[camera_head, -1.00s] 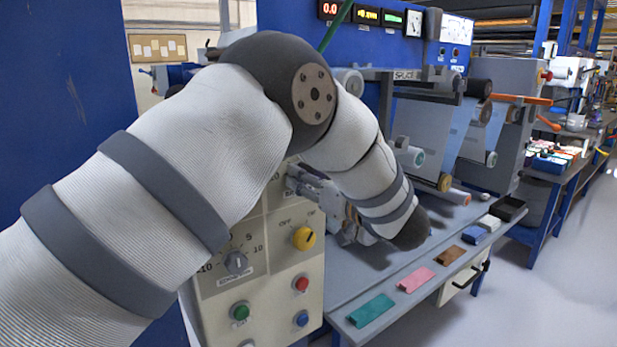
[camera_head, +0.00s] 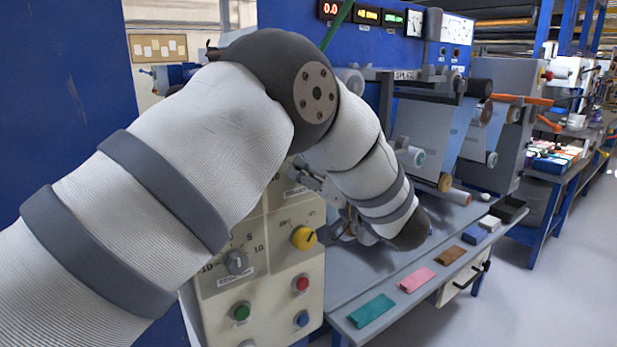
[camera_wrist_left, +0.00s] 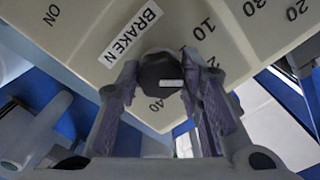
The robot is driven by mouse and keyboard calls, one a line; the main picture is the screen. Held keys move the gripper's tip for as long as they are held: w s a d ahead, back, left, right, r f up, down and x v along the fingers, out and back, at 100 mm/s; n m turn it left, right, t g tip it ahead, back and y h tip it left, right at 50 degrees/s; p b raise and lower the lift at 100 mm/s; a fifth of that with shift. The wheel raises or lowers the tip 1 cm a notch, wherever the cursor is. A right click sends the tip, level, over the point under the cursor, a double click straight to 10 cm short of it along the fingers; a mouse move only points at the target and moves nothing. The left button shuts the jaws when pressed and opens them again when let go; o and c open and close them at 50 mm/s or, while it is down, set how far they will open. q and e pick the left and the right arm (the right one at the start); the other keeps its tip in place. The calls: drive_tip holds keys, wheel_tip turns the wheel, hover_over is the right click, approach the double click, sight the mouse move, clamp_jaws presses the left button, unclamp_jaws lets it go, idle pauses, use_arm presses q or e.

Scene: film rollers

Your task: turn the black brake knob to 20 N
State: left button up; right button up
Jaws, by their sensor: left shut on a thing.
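The black brake knob (camera_wrist_left: 158,76) shows in the left wrist view beside the "BRAKE N" label (camera_wrist_left: 130,32) on the cream panel. My left gripper (camera_wrist_left: 160,82) is shut on it, with a finger on either side. A small pale mark shows on the knob's right side in that view. The number 10 is readable near the knob; a number starting with 2 is partly covered by the right finger, and a 40 shows below. I cannot tell the exact setting. In the head view my left gripper (camera_head: 318,183) is mostly hidden behind my arm. My right gripper is not in view.
Below the knob on the cream panel (camera_head: 270,325) are a yellow switch (camera_head: 303,238), a grey knob (camera_head: 236,262) and red, green and blue buttons. The grey bench (camera_head: 400,275) carries coloured blocks along its front edge. Rollers stand behind it.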

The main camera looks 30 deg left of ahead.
use_arm(q)
drive_tip(key=shift+f, duration=0.15)
idle(0.3)
drive_tip(key=o, duration=1.2)
drive_tip(key=shift+c, duration=0.2)
drive_tip(key=v, duration=1.2)
